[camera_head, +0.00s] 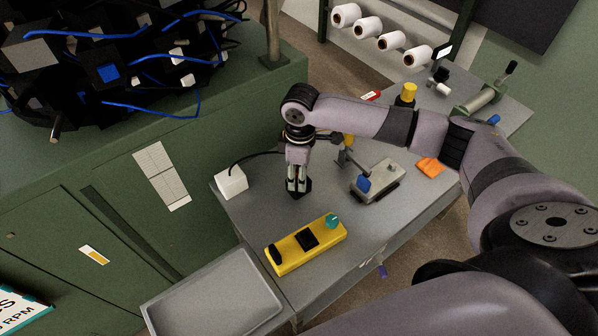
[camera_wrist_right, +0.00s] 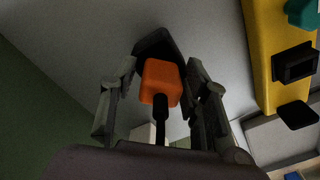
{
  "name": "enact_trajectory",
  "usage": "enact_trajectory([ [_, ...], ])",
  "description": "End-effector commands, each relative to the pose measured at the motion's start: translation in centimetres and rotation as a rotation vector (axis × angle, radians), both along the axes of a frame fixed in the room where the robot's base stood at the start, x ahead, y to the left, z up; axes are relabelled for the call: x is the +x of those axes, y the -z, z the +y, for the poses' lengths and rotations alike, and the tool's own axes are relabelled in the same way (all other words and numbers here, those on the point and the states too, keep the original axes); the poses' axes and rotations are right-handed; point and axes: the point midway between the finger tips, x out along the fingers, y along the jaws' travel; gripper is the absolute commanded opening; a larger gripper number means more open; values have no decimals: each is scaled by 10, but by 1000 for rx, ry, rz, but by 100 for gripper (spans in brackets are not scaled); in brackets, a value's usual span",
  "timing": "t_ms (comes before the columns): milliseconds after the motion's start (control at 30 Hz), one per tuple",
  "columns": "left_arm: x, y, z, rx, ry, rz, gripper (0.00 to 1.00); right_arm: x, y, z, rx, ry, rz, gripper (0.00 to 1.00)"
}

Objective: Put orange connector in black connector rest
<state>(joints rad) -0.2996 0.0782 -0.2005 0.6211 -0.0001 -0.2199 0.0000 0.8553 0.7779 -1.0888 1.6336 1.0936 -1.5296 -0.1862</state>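The orange connector (camera_wrist_right: 160,82) shows in the right wrist view, with a black cable end running from it toward the camera. It sits between the two fingers of my right gripper (camera_wrist_right: 163,78), with narrow gaps visible at its sides, so the gripper looks open around it. The black connector rest (camera_wrist_right: 152,44) lies directly beyond the connector. I cannot tell how deep the connector sits in it. In the head view my right gripper (camera_head: 297,187) points down just over the rest (camera_head: 298,196) on the grey table; the connector is hidden there. My left gripper is not in view.
A white box (camera_head: 231,182) with a black cable stands left of the gripper. A yellow control box (camera_head: 290,254) lies in front, and a grey device (camera_head: 375,182) to the right. A grey tray (camera_head: 215,300) is at the front left. An orange cloth-like piece (camera_head: 430,167) lies further right.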

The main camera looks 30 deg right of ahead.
Motion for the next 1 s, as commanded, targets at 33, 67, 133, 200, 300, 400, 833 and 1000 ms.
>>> enact_trajectory([
  [33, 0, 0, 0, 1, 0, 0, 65, 0, 0, 0, 0, 0, 0, 48],
  [67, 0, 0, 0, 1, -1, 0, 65, 0, 0, 0, 0, 0, 0, 49],
  [133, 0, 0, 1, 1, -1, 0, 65, 0, 0, 0, 0, 0, 0, 49],
  [200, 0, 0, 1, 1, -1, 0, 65, 0, 0, 0, 0, 0, 0, 49],
  [300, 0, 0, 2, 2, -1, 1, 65, 0, 0, 0, 0, 0, 0, 49],
  [400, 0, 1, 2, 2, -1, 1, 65, 0, -3, -1, -1, 0, -2, 49],
  [833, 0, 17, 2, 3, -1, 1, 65, 1, -81, -1, 0, -1, -5, 49],
  [1000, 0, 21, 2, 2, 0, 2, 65, 1, -109, -2, 1, 1, -3, 49],
])
